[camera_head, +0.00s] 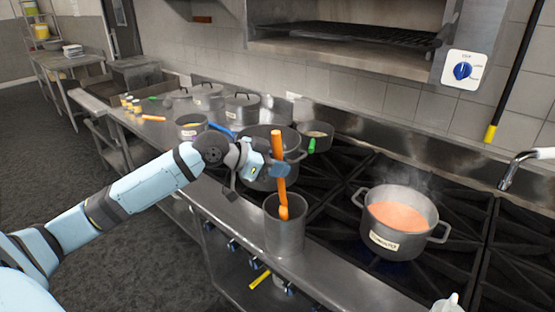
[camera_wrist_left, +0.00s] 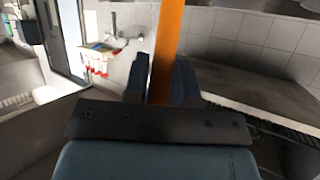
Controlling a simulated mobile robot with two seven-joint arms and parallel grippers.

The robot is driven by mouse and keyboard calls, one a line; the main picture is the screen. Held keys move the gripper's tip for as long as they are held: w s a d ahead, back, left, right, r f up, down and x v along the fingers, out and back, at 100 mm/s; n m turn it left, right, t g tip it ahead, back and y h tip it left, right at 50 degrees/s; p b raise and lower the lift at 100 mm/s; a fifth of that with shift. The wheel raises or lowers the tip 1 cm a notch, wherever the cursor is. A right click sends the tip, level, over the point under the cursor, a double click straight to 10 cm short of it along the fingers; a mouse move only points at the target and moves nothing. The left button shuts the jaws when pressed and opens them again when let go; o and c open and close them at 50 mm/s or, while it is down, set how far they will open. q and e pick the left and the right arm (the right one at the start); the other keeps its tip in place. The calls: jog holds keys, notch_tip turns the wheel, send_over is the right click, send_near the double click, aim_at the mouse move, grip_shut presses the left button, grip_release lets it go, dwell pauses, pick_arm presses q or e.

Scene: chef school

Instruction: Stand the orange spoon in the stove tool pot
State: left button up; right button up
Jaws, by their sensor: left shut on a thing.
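The orange spoon (camera_head: 278,155) is held upright by my left gripper (camera_head: 277,171) in the head view. Its lower end (camera_head: 284,212) shows at the mouth of the grey metal tool pot (camera_head: 285,236), which stands on the steel front ledge of the stove. I cannot tell how deep the spoon reaches into the pot. In the left wrist view the orange handle (camera_wrist_left: 167,50) rises between the two fingers of the left gripper (camera_wrist_left: 161,82).
A steaming pot of orange soup (camera_head: 397,220) stands on the burners to the right. A large grey pot (camera_head: 262,160) stands just behind the gripper. More lidded pots (camera_head: 242,108) line the back left. A faucet (camera_head: 520,164) juts in at the right.

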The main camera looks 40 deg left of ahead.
pick_arm(q)
jog(key=f, duration=0.2)
jog(key=f+b, duration=0.1)
jog(key=shift+w+f+b, duration=0.2)
jog(key=shift+f+b, duration=0.1)
jog(key=shift+f, duration=0.1)
jog(key=shift+w+f+b, duration=0.2)
jog(key=shift+f+b, duration=0.3)
jog(key=shift+f, duration=0.75)
jog(key=o, duration=1)
jog(key=b, duration=0.2)
send_near(280, 185)
jog(key=v, duration=0.3)
jog(key=shift+a, duration=0.35)
